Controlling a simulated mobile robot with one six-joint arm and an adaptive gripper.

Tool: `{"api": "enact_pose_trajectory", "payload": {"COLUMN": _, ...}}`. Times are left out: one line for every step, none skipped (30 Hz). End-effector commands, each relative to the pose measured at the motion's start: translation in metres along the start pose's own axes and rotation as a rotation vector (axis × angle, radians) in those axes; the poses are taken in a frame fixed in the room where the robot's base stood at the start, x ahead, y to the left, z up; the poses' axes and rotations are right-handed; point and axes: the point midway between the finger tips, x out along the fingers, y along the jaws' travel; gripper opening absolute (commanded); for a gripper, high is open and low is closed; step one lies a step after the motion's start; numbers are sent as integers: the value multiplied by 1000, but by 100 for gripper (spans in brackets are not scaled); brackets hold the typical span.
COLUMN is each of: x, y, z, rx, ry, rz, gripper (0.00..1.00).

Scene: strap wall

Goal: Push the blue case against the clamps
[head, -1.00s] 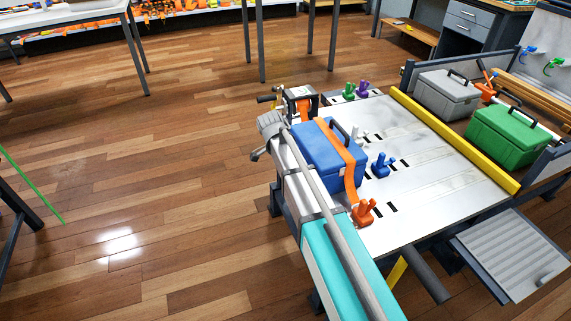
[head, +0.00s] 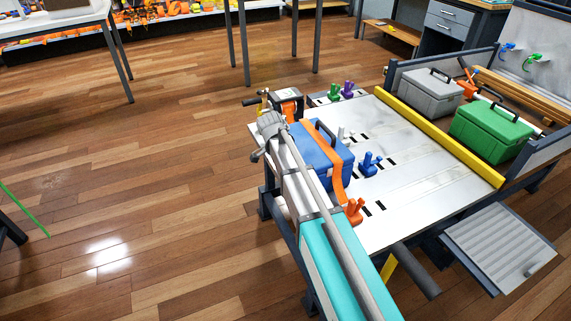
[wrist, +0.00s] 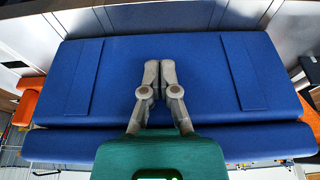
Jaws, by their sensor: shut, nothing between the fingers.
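The blue case (head: 314,154) stands on the pale slotted bench top in the head view, with an orange strap (head: 332,150) over it. A blue clamp (head: 369,163) stands close to its right side; I cannot tell whether they touch. A light grey clamp (head: 342,133) is partly hidden behind the case. An orange clamp (head: 354,211) stands at the near corner, where the strap ends. In the wrist view the case (wrist: 205,95) fills the middle, and my gripper (wrist: 160,68) is shut and empty, its fingertips at the case's side. My arm hides the case's left side in the head view.
A strap winder (head: 287,104) sits at the bench's far left corner. Green (head: 333,92) and purple (head: 348,88) clamps stand behind. A yellow rail (head: 440,138) borders the right side, with grey (head: 432,92) and green (head: 490,130) cases beyond it. The bench top right of the clamps is clear.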

Motion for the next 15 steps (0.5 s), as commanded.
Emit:
{"api": "enact_pose_trajectory", "payload": {"x": 1, "y": 0, "z": -4, "rx": 1, "ry": 1, "rz": 0, "gripper": 0}}
{"api": "enact_pose_trajectory", "payload": {"x": 2, "y": 0, "z": -6, "rx": 2, "ry": 1, "rz": 0, "gripper": 0}}
{"api": "enact_pose_trajectory", "payload": {"x": 3, "y": 0, "z": -11, "rx": 1, "ry": 1, "rz": 0, "gripper": 0}}
{"api": "enact_pose_trajectory", "payload": {"x": 4, "y": 0, "z": -15, "rx": 1, "ry": 1, "rz": 0, "gripper": 0}}
{"api": "enact_pose_trajectory", "payload": {"x": 6, "y": 0, "z": -19, "rx": 2, "ry": 1, "rz": 0, "gripper": 0}}
{"api": "enact_pose_trajectory", "payload": {"x": 8, "y": 0, "z": -26, "rx": 3, "ry": 1, "rz": 0, "gripper": 0}}
{"api": "enact_pose_trajectory", "payload": {"x": 9, "y": -1, "z": -31, "rx": 4, "ry": 1, "rz": 1, "gripper": 0}}
{"api": "enact_pose_trajectory", "payload": {"x": 11, "y": -1, "z": -36, "rx": 3, "ry": 1, "rz": 1, "gripper": 0}}
{"api": "enact_pose_trajectory", "payload": {"x": 13, "y": -1, "z": -43, "rx": 3, "ry": 2, "rz": 1, "gripper": 0}}
{"api": "enact_pose_trajectory", "payload": {"x": 14, "y": 0, "z": -48, "rx": 3, "ry": 2, "rz": 1, "gripper": 0}}
{"api": "enact_pose_trajectory", "payload": {"x": 16, "y": -1, "z": -53, "rx": 4, "ry": 2, "rz": 1, "gripper": 0}}
{"api": "enact_pose_trajectory", "payload": {"x": 17, "y": -1, "z": -58, "rx": 3, "ry": 2, "rz": 1, "gripper": 0}}
{"api": "enact_pose_trajectory", "payload": {"x": 19, "y": 0, "z": -63, "rx": 2, "ry": 2, "rz": 1, "gripper": 0}}
{"api": "enact_pose_trajectory", "payload": {"x": 20, "y": 0, "z": -67, "rx": 2, "ry": 2, "rz": 1, "gripper": 0}}
{"api": "enact_pose_trajectory", "payload": {"x": 21, "y": 0, "z": -71, "rx": 3, "ry": 2, "rz": 1, "gripper": 0}}
